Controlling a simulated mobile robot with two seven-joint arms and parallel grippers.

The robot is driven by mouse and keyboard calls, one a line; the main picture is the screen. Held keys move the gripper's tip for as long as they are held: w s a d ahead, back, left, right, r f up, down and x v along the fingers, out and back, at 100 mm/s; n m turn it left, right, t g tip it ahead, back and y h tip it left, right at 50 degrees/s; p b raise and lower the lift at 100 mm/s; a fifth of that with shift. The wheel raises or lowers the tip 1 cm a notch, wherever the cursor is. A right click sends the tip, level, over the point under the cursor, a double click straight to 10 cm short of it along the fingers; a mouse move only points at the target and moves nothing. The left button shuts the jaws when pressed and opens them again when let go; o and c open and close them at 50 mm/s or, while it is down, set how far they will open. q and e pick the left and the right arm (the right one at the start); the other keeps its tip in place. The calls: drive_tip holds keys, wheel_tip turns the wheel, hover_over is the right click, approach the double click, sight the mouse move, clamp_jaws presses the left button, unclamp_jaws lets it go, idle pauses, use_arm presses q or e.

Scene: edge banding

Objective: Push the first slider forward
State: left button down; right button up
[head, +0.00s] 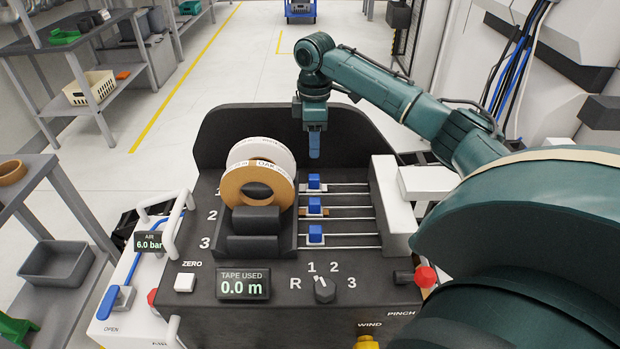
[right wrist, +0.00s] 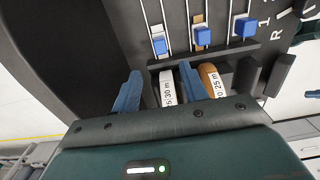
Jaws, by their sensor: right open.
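Three blue sliders sit on parallel metal rails of the black machine. The first slider (head: 314,181) is on the rear rail, in line with label 1; it also shows in the right wrist view (right wrist: 159,46). The second (head: 314,205) and third (head: 315,233) are nearer me. All stand near the left ends of their rails. My right gripper (head: 314,145) points down above and behind the first slider, apart from it. In the right wrist view my right gripper (right wrist: 161,78) has its blue fingers spread and nothing between them. My left gripper is not in view.
A white tape roll (head: 262,150) and a brown one (head: 255,182) stand left of the sliders. A white block (head: 390,195) closes the rails' right ends. A tall black panel (head: 225,130) rises behind. A display (head: 243,284) reads 0.0 m beside a selector knob (head: 324,290).

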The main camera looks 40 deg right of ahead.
sight(315, 176)
wheel_tip(315, 176, down, 11)
drive_tip(key=shift+f, duration=0.15)
drive_tip(key=shift+c, duration=0.2)
clamp_jaws()
idle(0.4)
drive_tip(key=shift+s+d, duration=0.1)
